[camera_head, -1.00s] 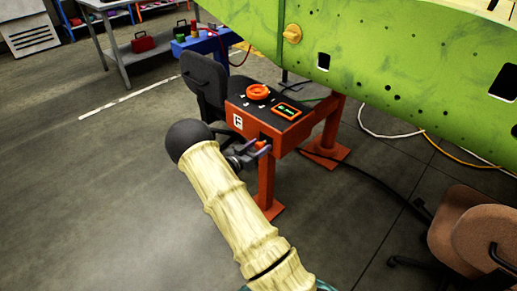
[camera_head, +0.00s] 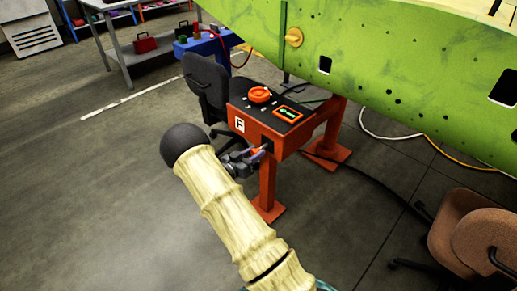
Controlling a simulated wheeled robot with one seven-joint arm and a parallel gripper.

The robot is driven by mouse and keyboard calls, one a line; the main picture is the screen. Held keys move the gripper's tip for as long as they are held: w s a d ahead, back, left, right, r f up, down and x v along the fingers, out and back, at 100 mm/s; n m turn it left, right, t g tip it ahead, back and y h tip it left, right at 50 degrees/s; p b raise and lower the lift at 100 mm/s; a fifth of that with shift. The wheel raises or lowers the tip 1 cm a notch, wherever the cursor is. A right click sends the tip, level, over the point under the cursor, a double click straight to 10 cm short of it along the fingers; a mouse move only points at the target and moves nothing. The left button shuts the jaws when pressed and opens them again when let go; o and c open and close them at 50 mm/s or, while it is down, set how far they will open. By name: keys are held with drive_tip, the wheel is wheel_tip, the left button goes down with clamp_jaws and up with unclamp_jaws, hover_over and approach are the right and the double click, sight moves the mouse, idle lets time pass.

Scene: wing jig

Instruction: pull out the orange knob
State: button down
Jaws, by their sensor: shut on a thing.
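An orange-red stand (camera_head: 275,133) with a black top and a white "F" label carries the orange knob (camera_head: 257,152) low on its front face, by a dark recess. My gripper (camera_head: 257,154) is at that face, its thin pale purple fingers shut on the orange knob. The fingers and the small size hide most of the knob. A larger round orange dial (camera_head: 259,95) sits on top of the stand, apart from my gripper, beside an orange-framed panel with a green arrow (camera_head: 287,112).
A green wing (camera_head: 400,70) with a yellow-orange knob (camera_head: 294,38) overhangs the stand. A black chair (camera_head: 204,78) stands behind left, a brown chair (camera_head: 475,235) at right. Cables cross the floor at right. The floor at left is clear.

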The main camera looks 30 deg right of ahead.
drive_tip(key=c, duration=1.1)
unclamp_jaws()
drive_tip(key=shift+a, duration=0.35)
drive_tip(key=shift+o, duration=0.2)
drive_tip(key=shift+d, duration=0.1)
drive_tip(key=p+v, duration=0.3)
drive_tip(key=v, duration=1.4)
drive_tip(key=shift+a, duration=0.2)
